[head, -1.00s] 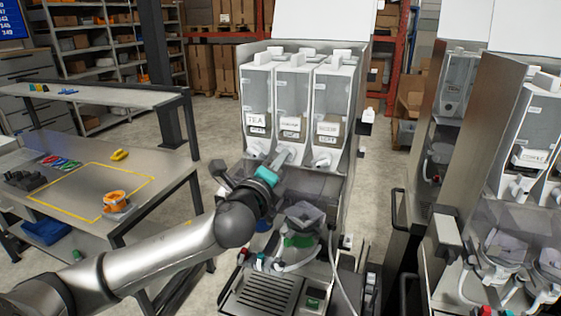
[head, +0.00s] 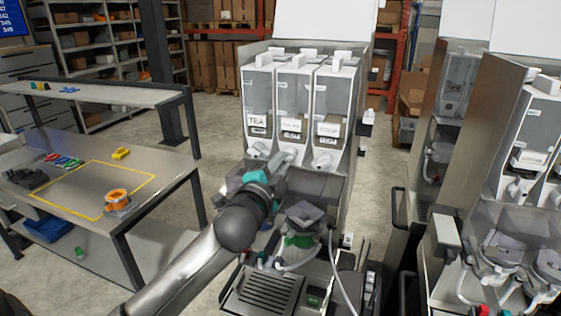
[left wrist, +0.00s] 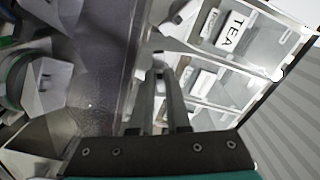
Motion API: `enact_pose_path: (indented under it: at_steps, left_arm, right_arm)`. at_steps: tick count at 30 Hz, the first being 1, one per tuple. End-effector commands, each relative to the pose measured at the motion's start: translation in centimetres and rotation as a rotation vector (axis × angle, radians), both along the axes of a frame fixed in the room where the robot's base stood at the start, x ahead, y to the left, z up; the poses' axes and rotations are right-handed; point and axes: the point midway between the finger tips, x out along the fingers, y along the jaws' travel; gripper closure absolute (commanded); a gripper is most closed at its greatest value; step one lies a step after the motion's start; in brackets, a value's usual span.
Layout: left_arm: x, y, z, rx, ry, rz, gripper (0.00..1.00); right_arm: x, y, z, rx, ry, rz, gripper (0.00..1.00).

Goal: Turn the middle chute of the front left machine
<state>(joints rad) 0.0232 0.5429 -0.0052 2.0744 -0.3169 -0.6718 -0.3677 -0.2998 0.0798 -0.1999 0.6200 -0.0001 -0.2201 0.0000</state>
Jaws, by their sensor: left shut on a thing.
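The front left machine (head: 345,85) holds three clear canisters side by side, the left one labelled TEA (head: 258,122). Each has a white chute at its lower front. The middle chute (head: 291,154) is partly hidden by my left gripper (head: 279,162), which reaches up to it from below. In the left wrist view, the two dark fingers of my left gripper (left wrist: 163,95) are close together, shut on the middle chute (left wrist: 163,62) near their tips. The TEA label (left wrist: 234,25) shows at the upper right there. My right gripper is not in view.
Below the chutes are a grey mixing bowl (head: 305,214), a hose and a drip tray (head: 268,292). A steel table (head: 60,215) with an orange tape roll (head: 117,197) stands to the left. A second machine (head: 480,150) stands close on the right.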

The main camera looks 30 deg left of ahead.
Motion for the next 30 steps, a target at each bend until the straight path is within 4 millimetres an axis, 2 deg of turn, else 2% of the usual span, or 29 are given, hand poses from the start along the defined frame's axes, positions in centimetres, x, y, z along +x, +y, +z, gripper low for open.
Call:
enact_pose_path:
  at_steps: [9, 24, 25, 30]
  left_arm:
    - [0.01, -0.05, -0.02, -0.108, -0.027, -0.001, 1.0]
    - [0.01, -0.06, -0.05, -0.123, -0.031, -0.001, 1.0]
    - [0.03, -0.07, -0.05, -0.123, -0.031, -0.001, 0.85]
    - [0.02, -0.07, -0.05, -0.123, -0.03, -0.001, 0.66]
  right_arm:
    - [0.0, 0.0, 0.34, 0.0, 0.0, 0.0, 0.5]
    - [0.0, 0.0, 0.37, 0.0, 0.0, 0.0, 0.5]
    - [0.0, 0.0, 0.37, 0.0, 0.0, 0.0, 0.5]
    - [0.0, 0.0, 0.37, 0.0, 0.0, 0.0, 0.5]
